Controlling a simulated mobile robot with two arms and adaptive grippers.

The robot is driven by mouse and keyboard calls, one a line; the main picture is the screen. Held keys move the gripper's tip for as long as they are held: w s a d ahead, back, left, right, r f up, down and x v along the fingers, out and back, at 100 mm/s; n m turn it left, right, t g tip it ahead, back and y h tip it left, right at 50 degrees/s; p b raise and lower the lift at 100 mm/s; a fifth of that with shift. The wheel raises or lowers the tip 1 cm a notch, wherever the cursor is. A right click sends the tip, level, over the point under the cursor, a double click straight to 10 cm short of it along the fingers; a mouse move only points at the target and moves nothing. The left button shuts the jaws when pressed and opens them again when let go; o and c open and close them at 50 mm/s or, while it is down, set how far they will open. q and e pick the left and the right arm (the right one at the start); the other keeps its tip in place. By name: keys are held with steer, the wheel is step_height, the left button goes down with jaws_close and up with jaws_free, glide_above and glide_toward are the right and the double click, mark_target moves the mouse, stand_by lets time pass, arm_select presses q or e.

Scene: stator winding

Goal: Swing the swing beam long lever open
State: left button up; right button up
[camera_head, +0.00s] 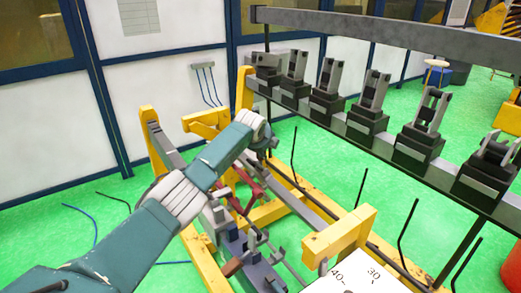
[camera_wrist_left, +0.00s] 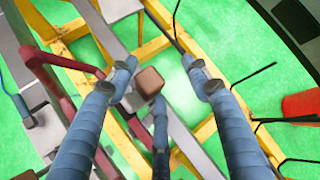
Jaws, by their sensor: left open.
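My left gripper (camera_head: 272,143) reaches over the yellow-framed fixture from the left in the head view. In the left wrist view its two blue fingers (camera_wrist_left: 160,64) are wide apart and hold nothing. A brown square knob (camera_wrist_left: 149,82) on a dark blue rod (camera_wrist_left: 160,130) shows between the fingers, apart from both; it looks like a lever end, but I cannot tell whether it is the long lever. A maroon bent bar (camera_wrist_left: 48,72) lies left of the fingers. Maroon bars (camera_head: 249,183) also show below my gripper in the head view. My right gripper is out of view.
The yellow frame (camera_head: 340,237) surrounds the fixture on the green floor. A dark rail (camera_head: 345,130) with several black clamp blocks runs along the right. Thin black rods (camera_head: 407,230) stand near it. A white dial plate (camera_head: 355,280) is at the front.

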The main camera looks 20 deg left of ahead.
arm_select(q)
steer(key=shift+w+f, duration=0.25)
steer(key=shift+f, duration=0.35)
steer(key=shift+s+a+r, duration=0.1)
steer(key=shift+s+a, duration=0.05)
steer(key=shift+s, duration=0.1)
steer(key=shift+s+r, duration=0.35)
steer(key=v, duration=1)
steer(key=shift+d+r, duration=0.35)
steer(key=shift+d, duration=0.05)
